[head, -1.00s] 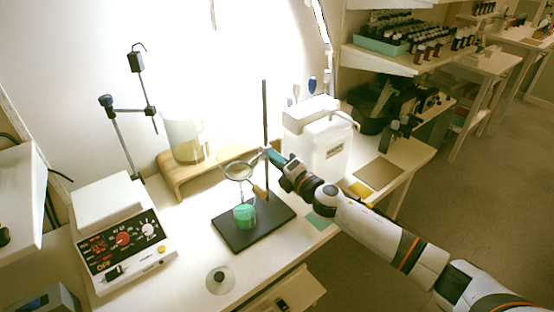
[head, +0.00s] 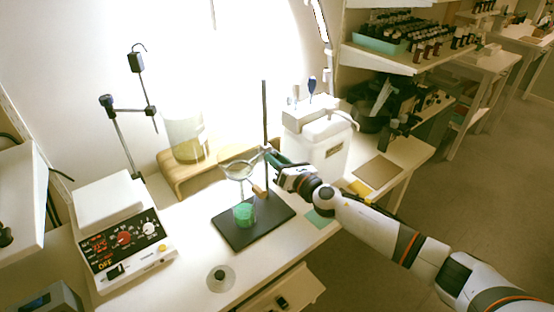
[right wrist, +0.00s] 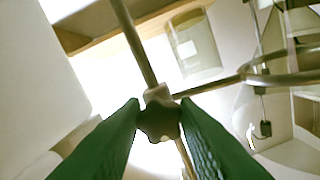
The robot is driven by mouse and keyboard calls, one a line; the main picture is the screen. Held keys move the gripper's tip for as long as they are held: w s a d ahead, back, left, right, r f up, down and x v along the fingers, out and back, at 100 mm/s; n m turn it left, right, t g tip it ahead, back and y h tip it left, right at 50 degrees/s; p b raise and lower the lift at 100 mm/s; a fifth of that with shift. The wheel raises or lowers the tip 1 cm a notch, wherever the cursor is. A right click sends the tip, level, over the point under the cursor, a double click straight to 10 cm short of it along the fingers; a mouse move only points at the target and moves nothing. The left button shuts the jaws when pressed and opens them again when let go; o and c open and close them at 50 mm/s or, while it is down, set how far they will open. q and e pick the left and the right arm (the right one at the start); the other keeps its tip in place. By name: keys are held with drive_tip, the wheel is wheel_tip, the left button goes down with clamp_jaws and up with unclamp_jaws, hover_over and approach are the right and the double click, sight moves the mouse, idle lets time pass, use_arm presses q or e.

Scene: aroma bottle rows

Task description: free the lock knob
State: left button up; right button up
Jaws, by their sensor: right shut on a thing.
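In the head view my right gripper (head: 268,155) reaches the rod (head: 265,115) from the right, and the knob is too small to make out there. The ring (head: 238,170) extends left from the rod above a green cup (head: 244,214) on the dark stand base (head: 268,228). My left gripper is not in view.
A white jug (head: 322,150) stands close behind my right gripper. A wooden riser (head: 180,180) with a glass beaker (head: 186,138) is behind the stand. A hotplate device (head: 122,240) is at the left. The front of the table is mostly clear.

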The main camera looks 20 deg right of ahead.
drive_tip(key=shift+n, duration=0.5)
drive_tip(key=o, duration=1)
drive_tip(key=shift+c, duration=0.2)
drive_tip(key=b+v, duration=0.1)
drive_tip(key=v, duration=1.1)
